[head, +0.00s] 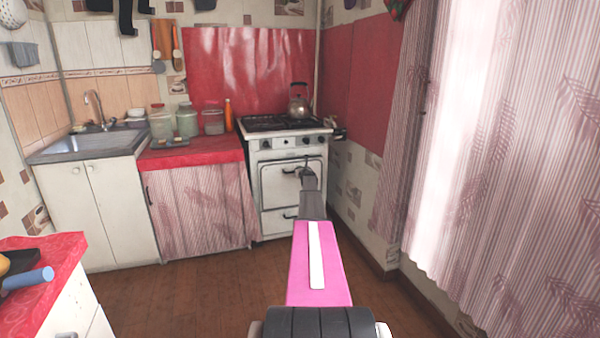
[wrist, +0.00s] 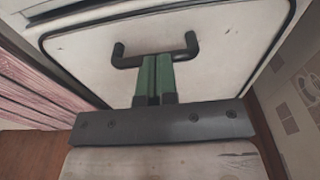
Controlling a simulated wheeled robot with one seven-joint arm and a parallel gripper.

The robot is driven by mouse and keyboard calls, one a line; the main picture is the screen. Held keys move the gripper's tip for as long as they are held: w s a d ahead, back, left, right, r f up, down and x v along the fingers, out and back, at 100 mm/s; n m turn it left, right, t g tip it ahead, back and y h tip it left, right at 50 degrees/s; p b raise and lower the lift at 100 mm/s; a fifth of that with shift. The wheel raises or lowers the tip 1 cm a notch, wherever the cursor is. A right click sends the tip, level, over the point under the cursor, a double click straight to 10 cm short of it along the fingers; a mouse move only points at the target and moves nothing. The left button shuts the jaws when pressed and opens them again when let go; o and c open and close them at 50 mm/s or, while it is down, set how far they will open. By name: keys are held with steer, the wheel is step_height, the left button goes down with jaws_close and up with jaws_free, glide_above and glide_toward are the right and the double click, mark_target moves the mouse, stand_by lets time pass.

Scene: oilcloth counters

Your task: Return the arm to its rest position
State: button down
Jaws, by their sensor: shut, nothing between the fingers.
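My arm (head: 318,262) reaches forward from the bottom of the head view toward the white stove (head: 268,144). My gripper (head: 307,163) is at its far end, in front of the stove's oven door (head: 275,185), which looks closed. In the wrist view, my gripper's green fingers (wrist: 154,62) are together with nothing between them. Their tips are at the dark bar handle (wrist: 128,60) of a white door panel (wrist: 220,35), overlapping it in the picture. I cannot tell whether they touch it.
A kettle (head: 299,103) stands on the stove. To its left are a red counter (head: 205,155) with jars and a sink (head: 90,142). A striped curtain (head: 500,170) hangs at right. A red-topped counter (head: 62,265) is at near left. The brown floor (head: 200,295) between is clear.

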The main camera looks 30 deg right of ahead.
steer(key=s+a+r, duration=0.1)
steer(key=s+r, duration=0.4)
steer(key=r, duration=0.2)
steer(key=s+a+f+m+g+h, duration=0.1)
steer(key=s+a+f+m+g, duration=0.2)
steer(key=s+a+m, duration=0.6)
steer(key=s+a+f+m+g+h, duration=0.1)
steer(key=s+a+f+m+g, duration=0.3)
steer(key=a, duration=1)
steer(key=s+a+f+m+g+h, duration=0.1)
steer(key=s+a+f+m, duration=0.1)
steer(key=s+a+m, duration=0.8)
steer(key=s+a+f+m+g+y, duration=0.2)
steer(key=s+a+m+g+y, duration=0.1)
steer(key=s+a, duration=1.2)
steer(key=s+a+f+m+g+y, duration=0.3)
steer(key=s+a+m+g, duration=0.2)
steer(key=s+a, duration=1.1)
steer(key=s+m, duration=0.2)
steer(key=shift+s+a+f+g+y, duration=0.2)
steer(key=shift+s+f+g+y, duration=0.1)
steer(key=shift+s+y, duration=0.1)
steer(key=shift+w, duration=0.1)
